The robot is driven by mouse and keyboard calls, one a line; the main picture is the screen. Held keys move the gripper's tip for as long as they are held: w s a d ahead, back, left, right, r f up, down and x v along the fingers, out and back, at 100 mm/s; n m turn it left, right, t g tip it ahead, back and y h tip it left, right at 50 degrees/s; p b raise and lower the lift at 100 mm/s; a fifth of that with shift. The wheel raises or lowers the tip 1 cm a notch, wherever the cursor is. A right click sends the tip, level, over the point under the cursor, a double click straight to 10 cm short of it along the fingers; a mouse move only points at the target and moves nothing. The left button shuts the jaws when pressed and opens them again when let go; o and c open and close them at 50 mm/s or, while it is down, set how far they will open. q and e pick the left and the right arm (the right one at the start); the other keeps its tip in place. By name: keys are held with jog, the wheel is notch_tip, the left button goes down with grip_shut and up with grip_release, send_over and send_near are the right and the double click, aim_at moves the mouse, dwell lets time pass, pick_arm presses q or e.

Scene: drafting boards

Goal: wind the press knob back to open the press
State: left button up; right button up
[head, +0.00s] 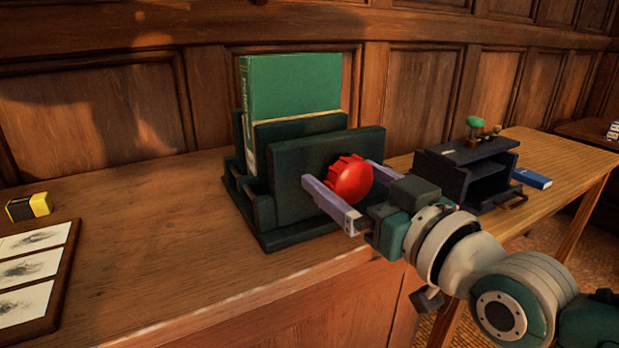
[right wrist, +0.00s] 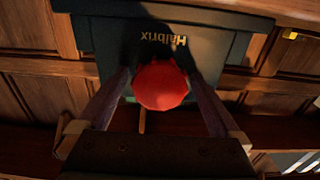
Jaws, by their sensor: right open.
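The press (head: 325,158) is dark green with upright plates on a base and stands on the wooden desk. A green book (head: 290,88) stands upright between its plates. The red ribbed knob (head: 349,178) is on the press's front plate; it also shows in the right wrist view (right wrist: 161,86), below the plate's "Halbrix" lettering. My right gripper (head: 340,175) is open, with one finger on each side of the knob. In the right wrist view a gap seems to show beside the knob, but I cannot tell whether either finger touches it. My left gripper is not in view.
A framed board with sketches (head: 62,270) and a yellow-black object (head: 29,207) lie at the left. A dark box (head: 466,170) and a blue book (head: 532,178) are on the right table.

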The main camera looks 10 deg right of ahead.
jog(key=m, duration=0.5)
jog(key=m+b, duration=0.1)
jog(key=m, duration=0.1)
jog(key=shift+f+m, duration=0.1)
jog(key=shift+m, duration=0.3)
jog(key=m+b, duration=0.1)
jog(key=m, duration=0.9)
jog(key=shift+c, duration=0.2)
